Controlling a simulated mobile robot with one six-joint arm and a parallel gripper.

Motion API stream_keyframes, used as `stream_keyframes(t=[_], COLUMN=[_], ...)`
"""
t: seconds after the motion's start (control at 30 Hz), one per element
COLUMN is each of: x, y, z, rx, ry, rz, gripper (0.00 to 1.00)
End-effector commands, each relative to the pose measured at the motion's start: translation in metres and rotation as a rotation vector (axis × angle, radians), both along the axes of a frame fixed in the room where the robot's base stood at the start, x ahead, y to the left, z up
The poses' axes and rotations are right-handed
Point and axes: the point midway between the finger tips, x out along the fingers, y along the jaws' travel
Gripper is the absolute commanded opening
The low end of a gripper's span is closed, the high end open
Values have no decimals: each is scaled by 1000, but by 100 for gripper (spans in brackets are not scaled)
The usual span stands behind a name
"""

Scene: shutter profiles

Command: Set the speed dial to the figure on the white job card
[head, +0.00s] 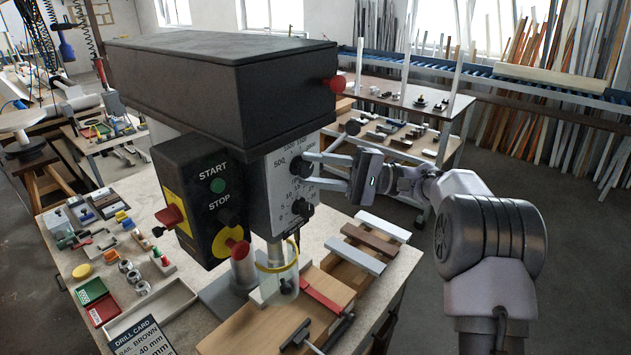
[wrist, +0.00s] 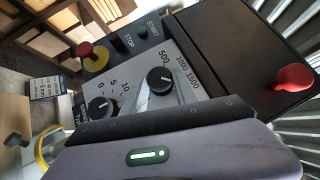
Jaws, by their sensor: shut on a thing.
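The speed dial (head: 304,166) is a round black knob on the grey front plate of the drill press, with figures from 500 upward around it. It also shows in the wrist view (wrist: 160,80), with a pale pointer line; I cannot tell exactly which figure it marks. My gripper (head: 312,169) reaches in from the right and is shut on the dial. Its pale fingers also show in the wrist view (wrist: 152,98). A dark drill card (head: 143,338) with white print, partly cut off, lies at the bottom left. I cannot make out a white job card.
A second black dial (head: 302,208) sits lower on the plate. The control box (head: 200,200) with START and STOP stands to its left. A red knob (head: 334,84) sticks out of the black housing (head: 220,75). Wood and metal profiles (head: 355,258) lie below my gripper.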

Motion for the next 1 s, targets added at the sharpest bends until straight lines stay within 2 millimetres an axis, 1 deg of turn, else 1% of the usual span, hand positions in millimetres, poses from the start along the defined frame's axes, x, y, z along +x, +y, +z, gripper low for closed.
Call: stream_keyframes(t=[0.03, 0.4, 0.67, 1.0], x=[0, -1, -1, -1], y=[0, 1, 1, 1], z=[-5, -5, -4, -4], rx=[20, 133, 161, 163], ry=[26, 173, 208, 212], rz=[0, 1, 1, 1], gripper=[0, 0, 0, 0])
